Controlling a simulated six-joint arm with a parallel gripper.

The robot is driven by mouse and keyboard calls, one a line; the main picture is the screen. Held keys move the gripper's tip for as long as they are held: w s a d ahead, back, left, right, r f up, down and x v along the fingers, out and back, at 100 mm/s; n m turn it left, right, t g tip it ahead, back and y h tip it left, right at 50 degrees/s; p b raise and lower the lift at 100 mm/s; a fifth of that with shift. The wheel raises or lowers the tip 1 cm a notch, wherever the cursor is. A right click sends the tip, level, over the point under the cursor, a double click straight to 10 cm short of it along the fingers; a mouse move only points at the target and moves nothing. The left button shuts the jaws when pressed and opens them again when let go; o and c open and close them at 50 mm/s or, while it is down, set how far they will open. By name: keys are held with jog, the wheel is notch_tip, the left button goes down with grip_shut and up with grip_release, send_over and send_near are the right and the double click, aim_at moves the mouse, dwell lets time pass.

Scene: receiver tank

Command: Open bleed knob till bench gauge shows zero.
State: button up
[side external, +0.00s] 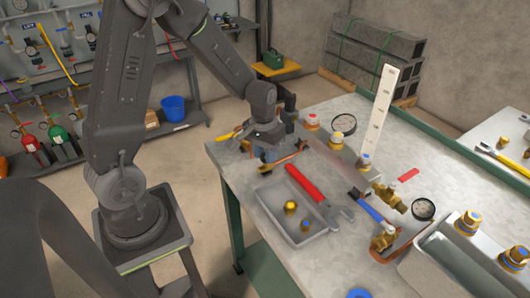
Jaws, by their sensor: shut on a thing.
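My gripper (266,142) is low over the left part of the grey workbench (350,240). It is shut on a blue-grey part (270,154), mostly hidden by the fingers; I cannot tell whether this is the bleed knob. A round black-rimmed gauge (344,124) with a pale face lies to the right of my gripper. A second gauge (424,209) is further right, by brass fittings (389,197). Both needles are too small to read. Fittings with a red top (312,121), a yellowish top (336,138) and a blue top (365,160) stand between.
A grey tray (264,204) with small brass parts and a red-handled wrench (315,195) lie in front of my gripper. A tall white scale strip (383,110) stands behind the fittings. A metal bin (425,270) is at front right.

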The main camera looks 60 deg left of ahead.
jog(key=m, duration=0.5)
jog(key=shift+m, duration=0.3)
jog(key=m, duration=0.5)
jog(key=shift+w+m, duration=0.1)
jog(key=shift+m, duration=0.3)
jog(key=o, duration=0.9)
jog(key=shift+o, duration=0.2)
notch_tip(320, 180, up, 14)
jog(key=shift+a, duration=0.25)
jog(key=shift+w, duration=0.1)
